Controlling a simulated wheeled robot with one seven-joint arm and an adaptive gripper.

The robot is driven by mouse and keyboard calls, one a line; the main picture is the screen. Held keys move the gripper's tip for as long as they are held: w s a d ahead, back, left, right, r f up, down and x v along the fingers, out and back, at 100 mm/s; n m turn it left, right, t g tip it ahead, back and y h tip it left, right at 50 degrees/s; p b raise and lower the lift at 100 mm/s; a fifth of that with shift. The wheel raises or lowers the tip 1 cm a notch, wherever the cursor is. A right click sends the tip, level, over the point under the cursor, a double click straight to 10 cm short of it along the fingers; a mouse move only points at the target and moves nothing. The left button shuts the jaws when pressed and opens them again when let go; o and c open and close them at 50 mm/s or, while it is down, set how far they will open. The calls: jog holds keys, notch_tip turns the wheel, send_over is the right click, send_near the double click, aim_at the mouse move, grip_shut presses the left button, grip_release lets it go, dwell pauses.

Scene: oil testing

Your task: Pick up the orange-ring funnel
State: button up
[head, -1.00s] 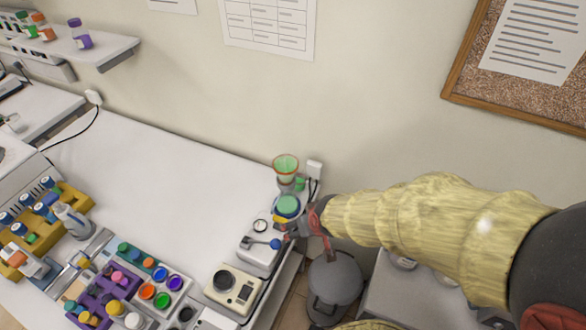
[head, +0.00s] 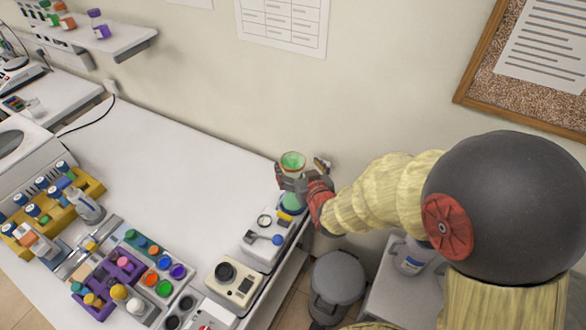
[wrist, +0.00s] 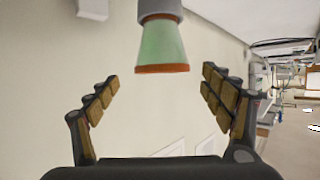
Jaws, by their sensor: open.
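The funnel (head: 292,161) is green with an orange ring around its wide top rim. It stands upright in a holder at the far right corner of the white table. In the wrist view the funnel (wrist: 162,48) shows at the top centre, its orange rim towards my gripper and its narrow end in a grey collar. My gripper (wrist: 162,88) is open, with one finger on each side and the funnel apart from both. In the head view my gripper (head: 299,180) is beside the funnel's lower part; its fingers partly hide the holder.
A green-topped item (head: 291,203) stands just below my gripper. A small device with a blue knob (head: 278,239) and a beige device (head: 234,282) line the table's right edge. A grey bin (head: 337,285) stands on the floor. The table's middle (head: 170,170) is clear.

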aim_at(294, 164)
jog(key=shift+f+x, duration=0.1)
jog(key=shift+x, duration=1.15)
jog(key=shift+f+x, duration=0.15)
jog(key=shift+x, duration=1.1)
jog(key=shift+s+a, duration=0.15)
jog(key=shift+c, duration=1.3)
jog(key=c, duration=1)
